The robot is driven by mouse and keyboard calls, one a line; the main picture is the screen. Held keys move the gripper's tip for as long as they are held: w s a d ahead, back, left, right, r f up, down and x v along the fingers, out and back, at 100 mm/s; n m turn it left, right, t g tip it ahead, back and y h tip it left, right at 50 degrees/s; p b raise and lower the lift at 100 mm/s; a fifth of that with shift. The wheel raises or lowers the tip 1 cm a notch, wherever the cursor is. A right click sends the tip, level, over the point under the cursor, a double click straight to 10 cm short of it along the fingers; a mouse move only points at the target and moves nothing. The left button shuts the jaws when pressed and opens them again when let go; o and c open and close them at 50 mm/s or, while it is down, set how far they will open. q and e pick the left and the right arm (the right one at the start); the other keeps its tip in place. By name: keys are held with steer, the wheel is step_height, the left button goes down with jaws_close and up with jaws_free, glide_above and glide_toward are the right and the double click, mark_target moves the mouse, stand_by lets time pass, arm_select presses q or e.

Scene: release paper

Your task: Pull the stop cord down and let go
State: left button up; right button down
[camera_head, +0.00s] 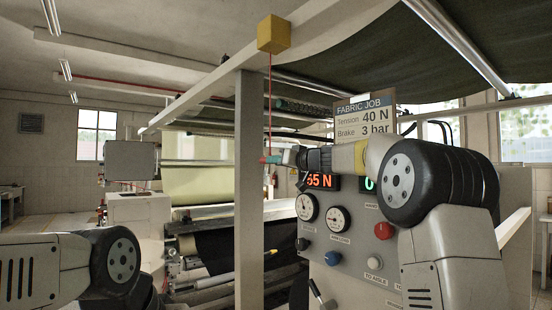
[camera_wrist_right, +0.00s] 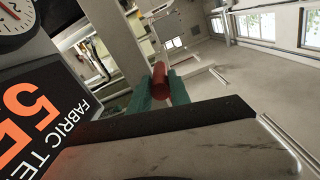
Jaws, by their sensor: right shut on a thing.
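The red stop cord (camera_head: 269,100) hangs straight down from a yellow box (camera_head: 273,34) on the overhead beam. My right gripper (camera_head: 270,160) is at the lower part of the cord, in front of the machine. In the right wrist view its teal fingertips (camera_wrist_right: 160,88) are shut on the red cord handle (camera_wrist_right: 159,78), one finger on each side. The fingers hide part of the handle. My left arm shows at the lower left of the head view, but its gripper is out of view.
A grey control panel (camera_head: 347,240) with gauges, knobs and displays stands just below and beside my right forearm. A sign (camera_head: 364,118) reading "FABRIC JOB" stands above it. A pale upright post (camera_head: 248,190) is close left of the cord. Fabric rollers lie behind.

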steer(key=shift+f, duration=1.35)
steer(key=c, duration=1.2)
jaws_free()
steer(key=shift+d+r, duration=0.1)
steer(key=v, duration=0.7)
steer(key=shift+s+d, duration=0.2)
steer(key=shift+s, duration=0.1)
steer(key=shift+s, duration=0.1)
